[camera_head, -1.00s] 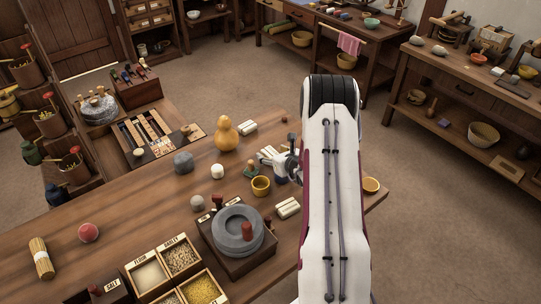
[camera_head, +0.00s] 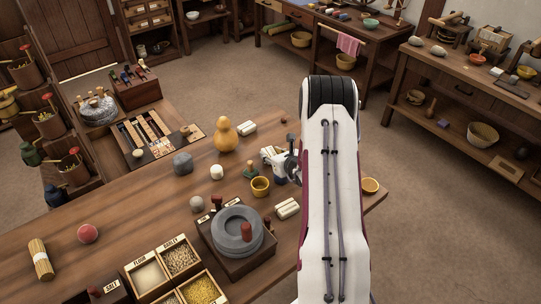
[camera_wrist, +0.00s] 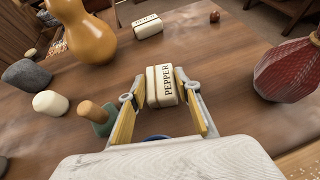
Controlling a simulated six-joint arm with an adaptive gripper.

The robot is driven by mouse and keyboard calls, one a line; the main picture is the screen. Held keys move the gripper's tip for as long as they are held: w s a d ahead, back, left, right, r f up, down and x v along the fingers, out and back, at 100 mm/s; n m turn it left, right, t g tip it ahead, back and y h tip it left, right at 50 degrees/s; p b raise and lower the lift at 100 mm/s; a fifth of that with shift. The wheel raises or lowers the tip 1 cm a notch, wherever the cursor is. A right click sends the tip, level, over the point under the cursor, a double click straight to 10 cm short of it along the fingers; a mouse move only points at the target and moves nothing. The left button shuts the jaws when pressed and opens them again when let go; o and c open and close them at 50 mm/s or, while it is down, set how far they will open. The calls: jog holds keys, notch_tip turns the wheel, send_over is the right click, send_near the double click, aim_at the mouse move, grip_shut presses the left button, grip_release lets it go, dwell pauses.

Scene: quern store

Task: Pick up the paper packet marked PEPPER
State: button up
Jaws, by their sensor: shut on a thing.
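The cream paper packet marked PEPPER (camera_wrist: 166,88) stands between my two yellow-lined fingers in the wrist view, its dark lettering facing the camera. My gripper (camera_wrist: 160,84) is shut on its sides. In the head view my gripper (camera_head: 270,156) is low over the table, left of my arm, with the pale packet barely made out between the fingers. I cannot tell whether the packet still touches the table.
A yellow gourd (camera_head: 226,135) and another cream packet (camera_head: 247,129) stand behind. A green-based stopper (camera_wrist: 98,116) is close on the left. A red patterned sack (camera_wrist: 288,70) is at right in the wrist view.

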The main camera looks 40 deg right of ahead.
aim_at(272, 155)
jog(key=shift+r, duration=0.1)
notch_tip(272, 155, up, 10)
dwell(0.9)
dwell(0.5)
